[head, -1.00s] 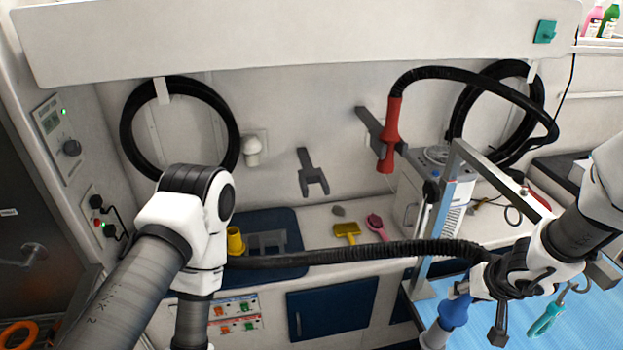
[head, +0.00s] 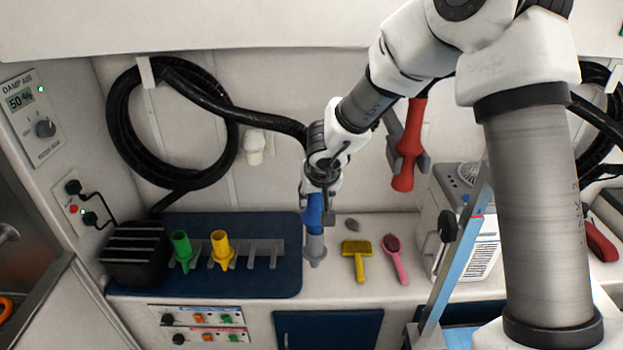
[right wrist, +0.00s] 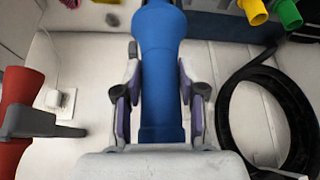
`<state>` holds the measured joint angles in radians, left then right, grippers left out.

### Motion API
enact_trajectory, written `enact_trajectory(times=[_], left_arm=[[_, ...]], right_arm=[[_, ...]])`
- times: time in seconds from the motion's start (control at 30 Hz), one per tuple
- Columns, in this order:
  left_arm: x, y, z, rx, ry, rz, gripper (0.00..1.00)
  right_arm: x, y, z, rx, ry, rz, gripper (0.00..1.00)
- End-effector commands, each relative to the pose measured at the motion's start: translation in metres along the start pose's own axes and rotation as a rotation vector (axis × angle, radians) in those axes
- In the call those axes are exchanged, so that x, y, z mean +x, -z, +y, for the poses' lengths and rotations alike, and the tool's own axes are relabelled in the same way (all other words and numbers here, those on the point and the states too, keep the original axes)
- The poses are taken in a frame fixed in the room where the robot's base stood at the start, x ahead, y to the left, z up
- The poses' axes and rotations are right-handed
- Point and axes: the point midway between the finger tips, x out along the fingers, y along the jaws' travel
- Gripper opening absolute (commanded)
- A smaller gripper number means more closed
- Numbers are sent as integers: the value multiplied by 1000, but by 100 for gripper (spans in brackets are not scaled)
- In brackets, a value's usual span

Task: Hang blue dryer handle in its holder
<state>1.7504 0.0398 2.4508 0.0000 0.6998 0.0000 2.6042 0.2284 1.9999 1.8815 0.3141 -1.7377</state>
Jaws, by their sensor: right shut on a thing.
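The blue dryer handle (head: 313,210) hangs upright from my right gripper (head: 321,182), with its grey nozzle pointing down. In the right wrist view my right gripper (right wrist: 160,108) is shut on the blue dryer handle (right wrist: 160,62), a finger on each side. A black hose (head: 265,122) runs from the top of the grip to the coil on the wall at left. The forked grey holder seen earlier on the back wall is hidden now, apparently behind my right gripper and forearm. My left gripper is out of view.
The red dryer handle (head: 406,155) hangs in a grey wall holder to the right. Below are a blue mat (head: 220,287), green (head: 180,246) and yellow (head: 221,245) nozzles, a yellow brush (head: 357,258) and a pink brush (head: 395,256). A grey-white machine (head: 455,215) stands at right.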

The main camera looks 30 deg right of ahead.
Motion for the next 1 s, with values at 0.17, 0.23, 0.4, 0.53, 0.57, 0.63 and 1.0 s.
enact_trajectory(times=[0.17,0.23,0.4,0.53,0.57,0.63,1.0], left_arm=[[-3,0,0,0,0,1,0],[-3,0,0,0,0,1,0],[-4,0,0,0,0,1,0],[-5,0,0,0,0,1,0],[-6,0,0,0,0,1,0],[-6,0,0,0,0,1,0],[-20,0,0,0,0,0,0]], right_arm=[[-4,9,8,23,-17,7,0],[-1,12,9,24,-17,6,0],[8,23,11,23,-16,6,0],[15,32,12,23,-16,6,0],[17,34,13,22,-16,6,0],[21,39,14,23,-16,6,0],[36,66,18,20,-16,6,0]])
